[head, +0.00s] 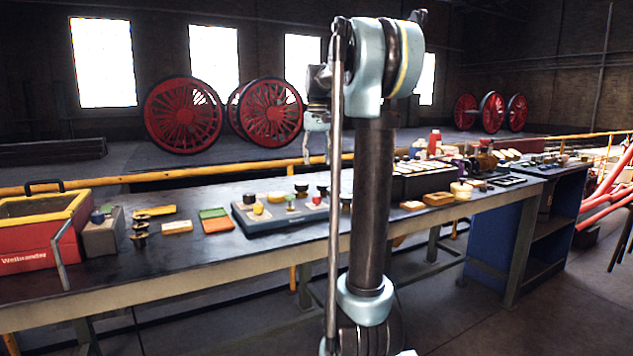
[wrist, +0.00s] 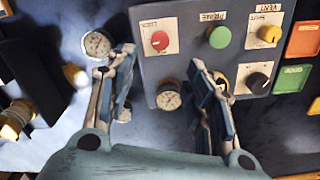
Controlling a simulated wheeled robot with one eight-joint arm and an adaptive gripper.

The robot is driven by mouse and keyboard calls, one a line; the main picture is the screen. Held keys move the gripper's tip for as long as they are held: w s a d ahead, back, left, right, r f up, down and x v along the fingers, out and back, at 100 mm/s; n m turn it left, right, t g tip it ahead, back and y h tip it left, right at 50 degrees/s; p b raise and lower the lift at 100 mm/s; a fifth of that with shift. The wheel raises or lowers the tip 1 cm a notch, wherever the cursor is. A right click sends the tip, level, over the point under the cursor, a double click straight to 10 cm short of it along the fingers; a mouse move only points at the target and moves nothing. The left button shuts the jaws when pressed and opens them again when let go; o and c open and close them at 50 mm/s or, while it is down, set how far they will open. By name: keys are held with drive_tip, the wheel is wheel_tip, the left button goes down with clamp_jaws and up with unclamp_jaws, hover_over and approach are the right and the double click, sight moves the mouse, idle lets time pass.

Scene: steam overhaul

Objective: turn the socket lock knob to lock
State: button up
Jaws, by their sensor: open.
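The grey control panel (wrist: 190,60) fills the upper right of the wrist view and lies on the bench in the head view (head: 262,224). A red knob (wrist: 160,41) sits on a white plate with upside-down lettering that seems to read LOCK; its exact setting is too small to tell. Beside it are a green knob (wrist: 219,37), a yellow knob (wrist: 269,33) and a black knob (wrist: 257,82). My gripper (wrist: 161,58) is open and empty, its fingers spread below the red knob in the picture. In the head view my gripper (head: 316,148) hangs above the panel.
Orange and green blocks (wrist: 292,78) lie right of the panel. The bench (head: 150,265) also carries a red toolbox (head: 38,240). A yellow rail (head: 200,171) runs behind.

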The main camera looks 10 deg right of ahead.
sight(317, 201)
wheel_tip(317, 201, down, 14)
drive_tip(key=n, duration=0.3)
drive_tip(key=shift+r, duration=0.15)
idle(0.7)
drive_tip(key=c, duration=1.1)
